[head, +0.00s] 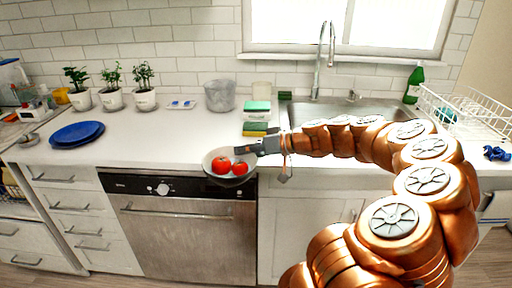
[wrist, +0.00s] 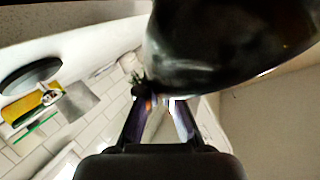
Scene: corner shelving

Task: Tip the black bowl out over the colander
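The black bowl (head: 216,176) is in front of the counter's front edge, above the dishwasher, in the head view. Its inside looks pale grey and it holds two red tomatoes (head: 221,165). My gripper (head: 262,148) is shut on the bowl's right rim and holds it roughly level. In the wrist view the bowl's dark outer side (wrist: 225,50) fills the upper right, at the tips of my gripper (wrist: 158,103). A grey, bucket-shaped container (head: 219,96), perhaps the colander, stands upright on the counter behind the bowl, apart from it. Its holes cannot be made out.
Blue plates (head: 77,134) lie on the left counter. Three potted plants (head: 113,97) line the wall. Sponges (head: 256,118) and a pale cup (head: 262,91) stand near the sink (head: 340,115). A tall faucet (head: 322,60) rises behind it. The counter between the plates and the bowl is clear.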

